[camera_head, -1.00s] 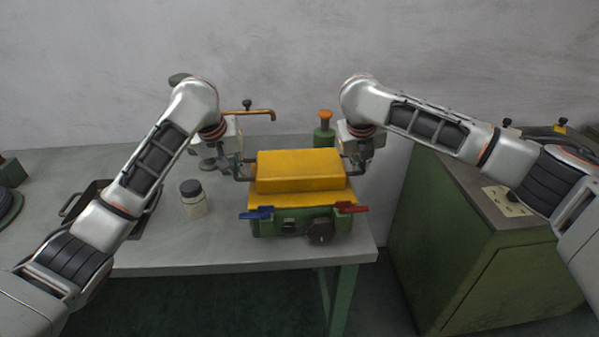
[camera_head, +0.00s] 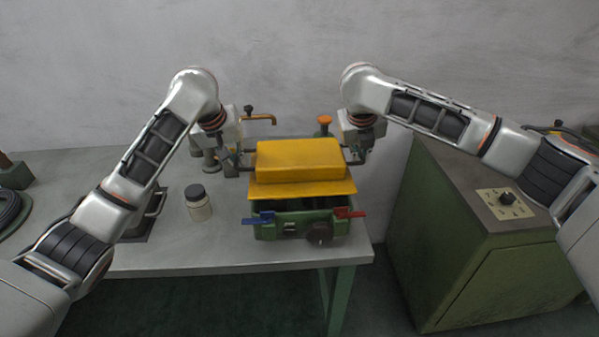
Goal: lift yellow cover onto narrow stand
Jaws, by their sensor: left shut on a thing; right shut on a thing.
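The yellow cover (camera_head: 300,161), a box shape with a wide flat flange, is held level just above a green machine base (camera_head: 275,229). A dark gap shows between the flange and the base. My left gripper (camera_head: 241,163) is shut at the cover's left side, and my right gripper (camera_head: 353,157) is shut at its right side. The exact finger contact is too small to see clearly. The base has a blue lever (camera_head: 260,218) at its left, a red lever (camera_head: 343,212) at its right and a dark knob (camera_head: 320,233) in front. I cannot tell which thing is the narrow stand.
A jar with a dark lid (camera_head: 198,204) stands left of the base on the grey bench (camera_head: 200,255). A copper pipe (camera_head: 261,119) and an orange-topped item (camera_head: 324,121) are behind. A dark tray (camera_head: 142,228) lies left. A green cabinet (camera_head: 480,275) stands right.

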